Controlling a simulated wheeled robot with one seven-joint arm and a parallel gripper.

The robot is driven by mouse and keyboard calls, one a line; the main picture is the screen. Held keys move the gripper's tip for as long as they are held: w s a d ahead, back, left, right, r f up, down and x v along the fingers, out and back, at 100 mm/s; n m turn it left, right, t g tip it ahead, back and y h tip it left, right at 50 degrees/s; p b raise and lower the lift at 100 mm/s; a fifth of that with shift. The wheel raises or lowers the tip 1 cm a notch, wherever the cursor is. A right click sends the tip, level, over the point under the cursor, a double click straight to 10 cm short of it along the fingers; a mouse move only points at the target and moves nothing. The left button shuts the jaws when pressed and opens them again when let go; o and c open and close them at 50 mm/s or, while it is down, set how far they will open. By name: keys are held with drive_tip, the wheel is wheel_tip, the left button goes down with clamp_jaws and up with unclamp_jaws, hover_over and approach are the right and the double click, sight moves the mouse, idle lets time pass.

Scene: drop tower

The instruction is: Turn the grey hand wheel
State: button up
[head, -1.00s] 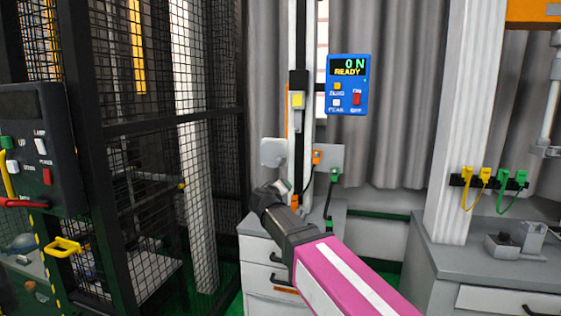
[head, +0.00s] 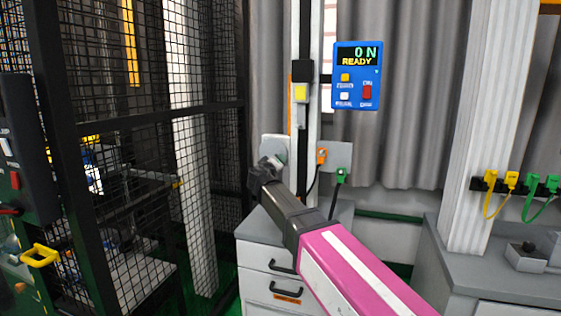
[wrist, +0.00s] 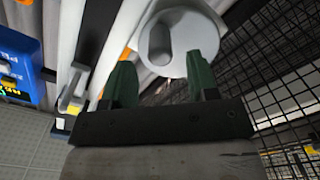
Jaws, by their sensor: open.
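The grey hand wheel appears to be the pale round disc (wrist: 189,44) in the wrist view, with a darker grey oval knob or recess on its face. In the head view it looks like the light grey rounded shape (head: 274,146) beside the upright column, partly hidden behind my gripper (head: 271,166). In the wrist view my gripper (wrist: 162,84) is open, its two dark green fingers apart with nothing between them. The fingertips are close to the disc's near edge; I cannot tell whether they touch it.
A blue force display (head: 357,76) reading 0 N READY is right of the column. A black mesh cage (head: 140,150) stands to the left. Below are a white drawer cabinet (head: 262,262) and a grey bench (head: 470,262) with yellow and green cables above it.

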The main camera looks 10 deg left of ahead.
sight(271, 154)
drive_tip(key=w, duration=0.5)
drive_tip(key=shift+w+d, duration=0.2)
drive_tip(key=shift+w, duration=0.1)
drive_tip(key=c, duration=0.9)
